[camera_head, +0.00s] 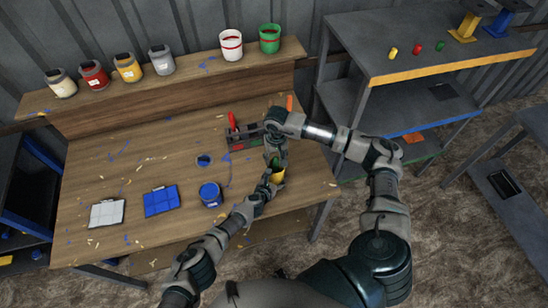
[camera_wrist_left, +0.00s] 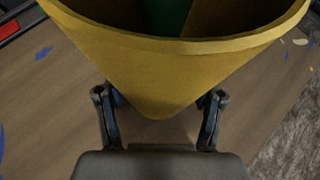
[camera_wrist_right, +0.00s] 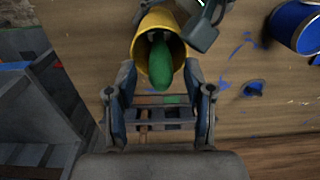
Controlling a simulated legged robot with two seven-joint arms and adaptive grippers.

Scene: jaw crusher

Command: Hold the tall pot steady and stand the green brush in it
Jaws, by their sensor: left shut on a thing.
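The tall yellow pot (camera_head: 279,177) stands near the front right of the bench. My left gripper (camera_head: 267,186) is shut on it, with a finger on each side in the left wrist view (camera_wrist_left: 160,112). The green brush (camera_wrist_right: 160,66) is inside the pot's mouth in the right wrist view, its green end pointing up toward the camera. Green also shows inside the pot in the left wrist view. My right gripper (camera_wrist_right: 161,100) is above the pot with its fingers spread apart, clear of the brush. The brush's lower end is hidden inside the pot.
A dark rack (camera_head: 245,135) with a red item lies behind the pot. A blue tin (camera_head: 210,194), a blue pad (camera_head: 161,201) and a white pad (camera_head: 107,212) are to the left. Several paint cans line the back shelf (camera_head: 200,72). A grey shelf unit (camera_head: 400,50) stands right.

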